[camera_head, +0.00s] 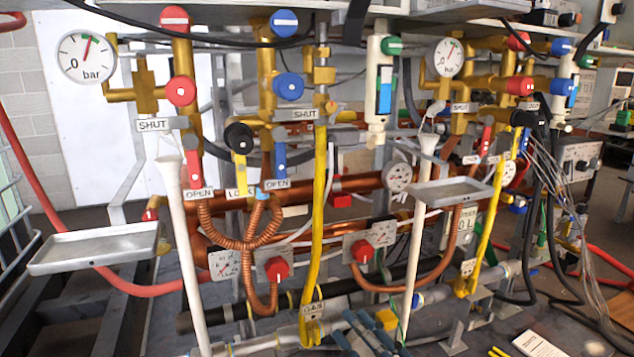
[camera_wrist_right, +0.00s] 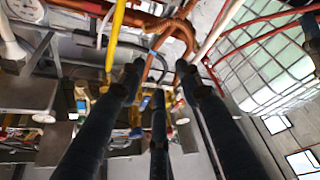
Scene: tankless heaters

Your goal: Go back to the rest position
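My right gripper (camera_head: 368,332) shows at the bottom of the head view, right of centre, with dark blue fingers in front of the lower pipes. In the right wrist view its three dark fingers (camera_wrist_right: 158,78) point away from the camera and stand apart with nothing between them, so it is open and empty. My left gripper does not show in either view.
The heater pipework fills the head view: a left gauge (camera_head: 87,57), yellow gas pipe (camera_head: 319,190), copper coil (camera_head: 240,243) and red knob (camera_head: 277,268). Metal trays (camera_head: 95,248) (camera_head: 449,193) jut forward. Loose cables hang at right. A white cage tank (camera_wrist_right: 265,70) shows in the wrist view.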

